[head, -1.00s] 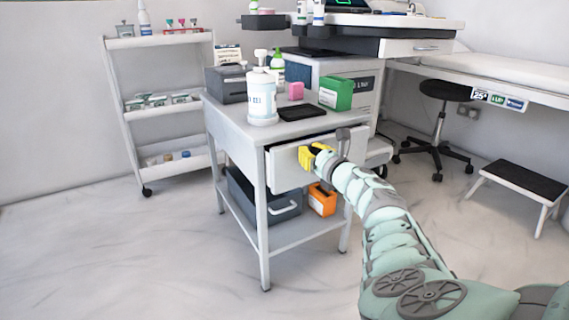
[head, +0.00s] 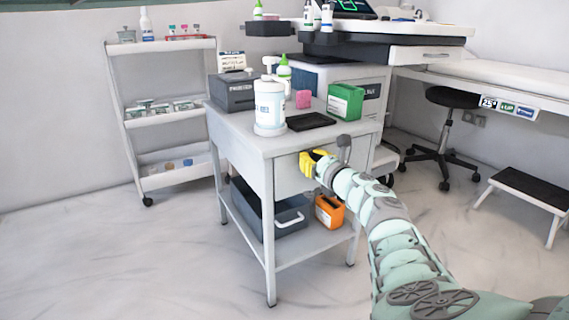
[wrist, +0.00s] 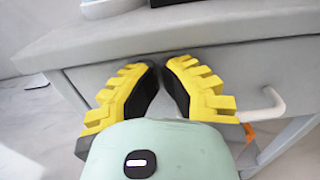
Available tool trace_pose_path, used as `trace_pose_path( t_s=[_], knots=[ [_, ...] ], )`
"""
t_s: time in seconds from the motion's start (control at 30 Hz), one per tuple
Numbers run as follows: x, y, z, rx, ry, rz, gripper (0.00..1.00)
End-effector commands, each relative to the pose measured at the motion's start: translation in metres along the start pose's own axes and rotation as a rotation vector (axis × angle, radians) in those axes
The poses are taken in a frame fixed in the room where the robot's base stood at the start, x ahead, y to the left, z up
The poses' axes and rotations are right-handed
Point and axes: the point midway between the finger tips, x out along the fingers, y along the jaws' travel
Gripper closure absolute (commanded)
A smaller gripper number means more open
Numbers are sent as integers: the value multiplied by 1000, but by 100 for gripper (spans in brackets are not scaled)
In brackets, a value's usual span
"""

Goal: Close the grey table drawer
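The grey table (head: 235,130) stands in the middle of the head view. Its drawer front (head: 288,180) sits under the table top and looks flush or nearly flush with the frame, with no open drawer interior showing. In the wrist view the drawer front (wrist: 285,70) lies just below the table edge, with a pale handle (wrist: 268,108) at the right. My yellow gripper (head: 308,163) is at the drawer front. In the wrist view my gripper (wrist: 163,68) has its fingertips close together against or very near the front, left of the handle, with nothing between them.
On the table top are a white pump bottle (head: 269,105), a black tray (head: 311,121), a green box (head: 345,101) and a dark grey box (head: 235,92). A dark bin (head: 262,208) and an orange box (head: 329,211) are on the lower shelf. Floor at the left front is clear.

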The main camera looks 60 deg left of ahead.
Motion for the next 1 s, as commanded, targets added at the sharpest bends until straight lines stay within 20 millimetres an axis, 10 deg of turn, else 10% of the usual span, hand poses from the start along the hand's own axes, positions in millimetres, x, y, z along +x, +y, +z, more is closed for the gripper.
trace_pose_path(
  t_s=[1.0],
  knots=[
    [-128,-10,-1,1,4,-1,100]
  ],
)
